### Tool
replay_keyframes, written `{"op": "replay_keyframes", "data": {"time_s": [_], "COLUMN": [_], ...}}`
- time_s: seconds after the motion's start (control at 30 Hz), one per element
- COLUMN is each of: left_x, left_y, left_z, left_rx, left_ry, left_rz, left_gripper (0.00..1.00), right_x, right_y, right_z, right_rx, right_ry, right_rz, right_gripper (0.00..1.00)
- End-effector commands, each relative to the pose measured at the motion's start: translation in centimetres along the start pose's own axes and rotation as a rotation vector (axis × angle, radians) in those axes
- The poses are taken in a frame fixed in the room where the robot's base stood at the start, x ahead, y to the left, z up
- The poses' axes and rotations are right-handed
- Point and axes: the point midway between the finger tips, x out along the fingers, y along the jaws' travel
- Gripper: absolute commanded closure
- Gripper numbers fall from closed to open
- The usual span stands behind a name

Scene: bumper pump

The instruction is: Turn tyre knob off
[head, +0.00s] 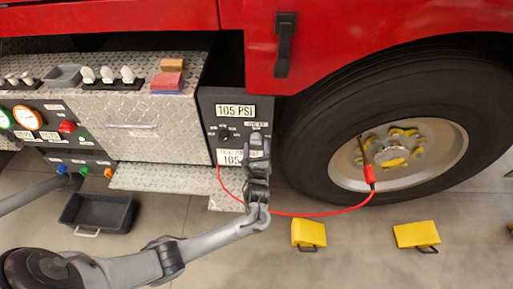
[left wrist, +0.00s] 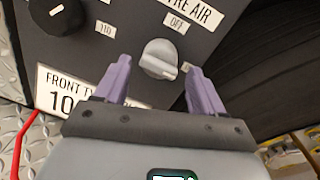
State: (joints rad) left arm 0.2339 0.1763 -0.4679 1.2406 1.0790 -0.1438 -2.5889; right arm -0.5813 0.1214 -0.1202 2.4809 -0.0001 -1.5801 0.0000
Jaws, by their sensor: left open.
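The tyre air panel (head: 206,113) is dark grey and stands left of the large tyre. In the left wrist view, the light grey tyre knob (left wrist: 160,58) sits under the partly visible "TYRE AIR" label. The "OFF" label (left wrist: 177,23) is above it and slightly right. The knob's ridge points to the lower right, toward a small, partly hidden label. My left gripper (left wrist: 158,68) is open, with one purple finger on each side of the knob; contact cannot be told. It also shows in the head view (head: 257,147), where it hides the knob. My right gripper is not in view.
A black knob (left wrist: 60,12) is on the panel's upper left. A red hose (head: 310,214) runs from the panel to the wheel (head: 300,145). Yellow chocks (head: 309,232) (head: 415,234) and a black bin (head: 95,211) are on the floor. The diamond-plate cabinet (head: 150,150) is left of the panel.

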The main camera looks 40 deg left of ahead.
Motion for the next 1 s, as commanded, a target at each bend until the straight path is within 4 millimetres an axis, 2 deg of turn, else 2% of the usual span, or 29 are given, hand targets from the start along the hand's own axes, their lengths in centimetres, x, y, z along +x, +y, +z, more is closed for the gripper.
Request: {"op": "replay_keyframes", "data": {"time_s": [0.2,0.53,0.83,0.87,1.0], "left_x": [1.4,1.6,1.6,1.6,1.6], "left_y": [0.1,0.0,0.0,0.0,0.0], "left_z": [-0.1,0.0,0.0,0.0,0.0], "left_rx": [0.001,0.0,0.0,0.0,-0.005], "left_ry": [0.0,0.001,0.001,0.001,0.002], "left_rz": [0.001,0.0,0.0,0.0,-0.001], "left_gripper": [0.31,0.32,0.78,0.81,0.81], "right_x": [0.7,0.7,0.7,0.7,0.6], "right_y": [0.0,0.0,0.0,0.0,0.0], "right_z": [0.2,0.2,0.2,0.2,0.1], "right_rx": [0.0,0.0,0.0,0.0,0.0], "right_ry": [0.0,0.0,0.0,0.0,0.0], "right_rz": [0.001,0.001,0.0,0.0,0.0], "right_gripper": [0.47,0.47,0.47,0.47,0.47]}}
